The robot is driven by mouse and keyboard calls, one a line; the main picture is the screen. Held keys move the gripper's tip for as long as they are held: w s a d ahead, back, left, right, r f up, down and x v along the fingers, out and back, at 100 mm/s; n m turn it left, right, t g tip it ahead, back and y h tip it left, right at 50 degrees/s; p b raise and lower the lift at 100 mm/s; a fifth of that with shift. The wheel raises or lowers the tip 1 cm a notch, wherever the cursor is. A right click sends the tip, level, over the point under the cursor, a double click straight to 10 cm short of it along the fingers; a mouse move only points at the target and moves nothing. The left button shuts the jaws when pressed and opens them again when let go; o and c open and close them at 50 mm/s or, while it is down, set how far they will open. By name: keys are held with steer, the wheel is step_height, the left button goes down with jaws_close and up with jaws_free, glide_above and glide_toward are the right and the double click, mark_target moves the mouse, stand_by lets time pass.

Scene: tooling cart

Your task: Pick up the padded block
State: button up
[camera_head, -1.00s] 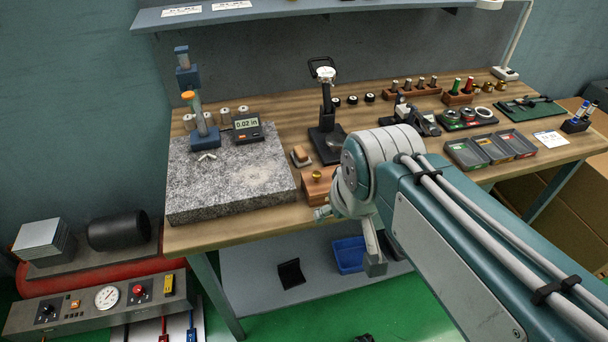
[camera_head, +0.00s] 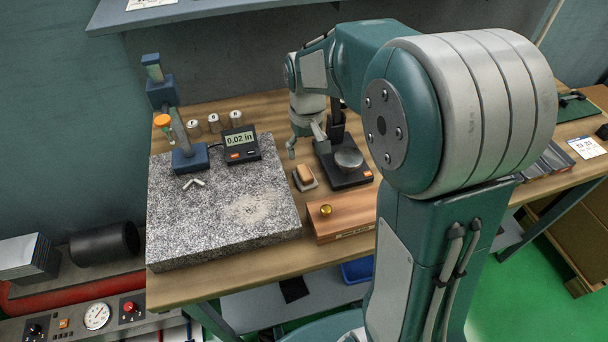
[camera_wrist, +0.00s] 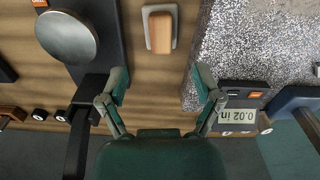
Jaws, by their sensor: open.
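The padded block appears to be the small tan-orange block (camera_head: 305,172) lying on a pale grey pad or base (camera_head: 312,185) on the wooden bench, between the granite plate and the black stand. In the wrist view the block (camera_wrist: 160,31) shows at the top centre on its pale base. My gripper (camera_head: 306,145) is above the bench, just behind the block in the head view. In the wrist view its two fingers (camera_wrist: 162,84) are spread, with only bare bench between them. The block lies beyond the fingertips and is not touched.
The speckled granite plate (camera_head: 225,215) is left of the block, carrying a digital readout (camera_head: 241,143) and a blue-based gauge stand (camera_head: 189,158). A black stand with a round grey pan (camera_head: 348,159) is close on the right. A wooden box with a brass knob (camera_head: 345,215) is in front.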

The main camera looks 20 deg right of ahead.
mark_target(305, 171)
steer(key=f, duration=0.9)
steer(key=shift+w+a, duration=0.1)
steer(key=shift+w, duration=0.25)
jaws_close()
